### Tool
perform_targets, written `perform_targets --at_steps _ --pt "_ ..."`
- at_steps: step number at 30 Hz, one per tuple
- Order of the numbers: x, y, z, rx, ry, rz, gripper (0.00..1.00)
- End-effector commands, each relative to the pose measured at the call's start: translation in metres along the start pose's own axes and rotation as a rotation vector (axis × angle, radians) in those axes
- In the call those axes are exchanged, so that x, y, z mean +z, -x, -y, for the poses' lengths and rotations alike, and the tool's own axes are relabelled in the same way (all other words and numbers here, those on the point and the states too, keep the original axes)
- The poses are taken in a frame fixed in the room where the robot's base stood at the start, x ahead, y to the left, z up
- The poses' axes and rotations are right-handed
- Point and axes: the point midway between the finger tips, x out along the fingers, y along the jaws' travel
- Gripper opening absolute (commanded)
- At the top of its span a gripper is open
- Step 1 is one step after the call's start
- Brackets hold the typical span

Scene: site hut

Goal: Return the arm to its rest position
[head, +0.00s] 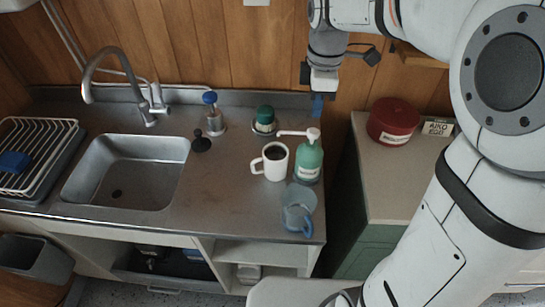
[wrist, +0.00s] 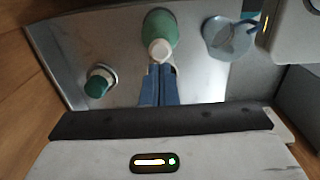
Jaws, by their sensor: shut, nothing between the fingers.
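My gripper (head: 318,104) hangs near the wall, above and behind the right end of the steel counter (head: 235,200). In the wrist view its blue fingers (wrist: 159,72) are together and empty. The fingertips overlap the white pump top of a green soap bottle (wrist: 160,28) in that view. The head view shows the gripper well apart from the bottle (head: 309,160). My arm reaches in from the right and bends down to the gripper.
A sink (head: 128,170) is at left. A red tin (head: 393,121) and small sign (head: 437,127) sit on the right cabinet.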

Motion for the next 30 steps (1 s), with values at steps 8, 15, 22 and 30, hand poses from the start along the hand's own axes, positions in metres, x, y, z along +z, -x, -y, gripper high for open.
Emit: perform_targets --at_steps 8,15,22,30 --pt "0.000 0.027 0.000 0.000 0.000 0.000 0.00" --pt "0.000 0.025 0.000 0.000 0.000 0.000 0.00" --pt "0.000 0.025 0.000 0.000 -0.001 0.000 0.00" --pt "0.022 0.031 0.027 0.046 -0.251 -0.014 0.00"
